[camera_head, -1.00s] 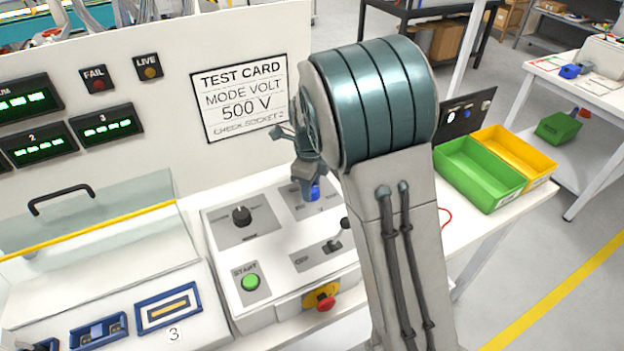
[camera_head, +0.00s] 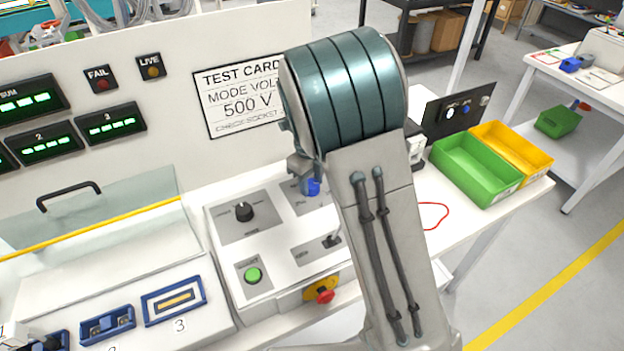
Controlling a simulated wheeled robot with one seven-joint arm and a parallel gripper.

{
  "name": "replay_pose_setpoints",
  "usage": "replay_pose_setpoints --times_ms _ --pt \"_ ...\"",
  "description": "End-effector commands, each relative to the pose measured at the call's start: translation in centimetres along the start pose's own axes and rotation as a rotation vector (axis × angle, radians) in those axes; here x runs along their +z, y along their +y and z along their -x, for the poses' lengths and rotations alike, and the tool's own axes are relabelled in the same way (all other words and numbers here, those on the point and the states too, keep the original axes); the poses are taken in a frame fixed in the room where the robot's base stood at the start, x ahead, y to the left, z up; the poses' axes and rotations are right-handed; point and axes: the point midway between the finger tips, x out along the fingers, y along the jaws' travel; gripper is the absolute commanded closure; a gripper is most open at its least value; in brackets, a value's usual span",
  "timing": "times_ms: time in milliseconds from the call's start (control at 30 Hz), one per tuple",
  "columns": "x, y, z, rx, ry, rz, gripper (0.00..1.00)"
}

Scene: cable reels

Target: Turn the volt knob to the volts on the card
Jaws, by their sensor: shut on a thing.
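The test card (camera_head: 240,122) on the upright panel reads "MODE VOLT", "500 V" and a smaller "CHECK SOCKET" line, its right side hidden by my arm. My gripper (camera_head: 312,188) is at the upper right plate (camera_head: 296,190) of the sloped control box, mostly behind my arm. It is shut, at the volt knob's place. A small blue part shows at its tip; the knob and its scale are too hidden to read. The black mode knob (camera_head: 243,211) stands to the left on its own plate.
Below are a lever switch (camera_head: 332,241), a green start button (camera_head: 253,275) and a red emergency stop (camera_head: 325,296). Numbered sockets (camera_head: 174,300) and a clear cover (camera_head: 95,222) are at left. Green (camera_head: 470,180) and yellow (camera_head: 520,150) bins stand at right.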

Motion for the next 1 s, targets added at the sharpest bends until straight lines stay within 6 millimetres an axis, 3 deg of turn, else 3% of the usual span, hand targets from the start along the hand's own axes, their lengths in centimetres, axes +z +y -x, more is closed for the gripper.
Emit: replay_pose_setpoints --times_ms 100,133,200,567,767,1000 --pt "0.3 -0.2 0.3 -0.007 -0.011 -0.002 0.86" --pt "0.3 -0.2 0.3 -0.007 -0.011 -0.002 0.58" --pt "0.2 -0.2 0.3 -0.005 -0.009 -0.001 0.42" --pt "0.1 -0.1 0.6 -0.002 -0.004 0.001 0.42" --pt "0.2 -0.1 3.8 -0.003 -0.009 0.002 0.42" --pt "0.2 -0.1 9.3 -0.004 -0.009 0.001 0.42"
